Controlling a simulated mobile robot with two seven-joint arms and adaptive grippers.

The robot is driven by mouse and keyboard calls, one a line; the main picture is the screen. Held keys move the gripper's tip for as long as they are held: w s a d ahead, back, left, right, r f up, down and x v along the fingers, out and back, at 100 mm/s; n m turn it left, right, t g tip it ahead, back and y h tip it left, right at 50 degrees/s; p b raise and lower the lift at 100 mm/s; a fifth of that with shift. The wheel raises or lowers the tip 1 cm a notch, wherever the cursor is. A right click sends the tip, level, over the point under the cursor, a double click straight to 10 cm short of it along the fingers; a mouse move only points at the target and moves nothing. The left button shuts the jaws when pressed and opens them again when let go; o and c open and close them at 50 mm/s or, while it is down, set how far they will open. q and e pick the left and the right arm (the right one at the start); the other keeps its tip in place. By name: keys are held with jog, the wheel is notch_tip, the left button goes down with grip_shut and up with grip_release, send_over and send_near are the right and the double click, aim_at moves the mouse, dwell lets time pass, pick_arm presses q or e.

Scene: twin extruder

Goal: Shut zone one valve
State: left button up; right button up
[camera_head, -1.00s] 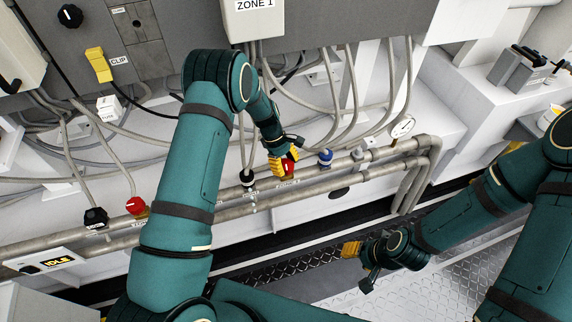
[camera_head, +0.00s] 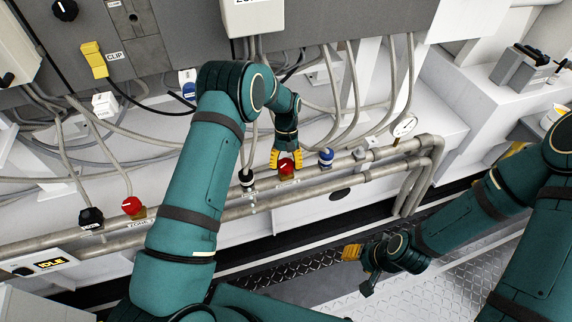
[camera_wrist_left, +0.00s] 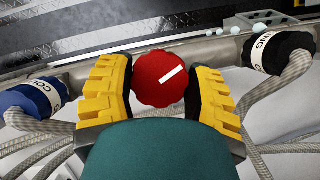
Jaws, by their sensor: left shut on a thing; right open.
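A red round valve knob (camera_head: 287,168) with a white line sits on the upper grey pipe. Its label is too small to read. My left gripper (camera_head: 286,159) reaches down to it and is shut on it. In the left wrist view the red knob (camera_wrist_left: 159,79) sits between the yellow fingers of my left gripper (camera_wrist_left: 165,90), its white line slanting up to the right. A second red knob (camera_head: 132,206) stands further left on the pipe, clear of the gripper. My right gripper (camera_head: 358,268) is open and empty over the floor at the lower right.
A black cap (camera_head: 247,178) and a blue cap (camera_head: 326,157) flank the held knob closely. Grey hoses (camera_head: 350,95) hang behind. Another black knob (camera_head: 91,217) and a gauge (camera_head: 405,126) are along the pipes. A panel (camera_head: 48,264) reads IDLE.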

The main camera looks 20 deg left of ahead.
pick_arm(q)
jog(key=m+y, duration=0.2)
jog(key=m, duration=0.3)
dwell(0.6)
jog(key=o, duration=1.2)
jog(key=v, duration=1.2)
jog(key=shift+f, duration=0.1)
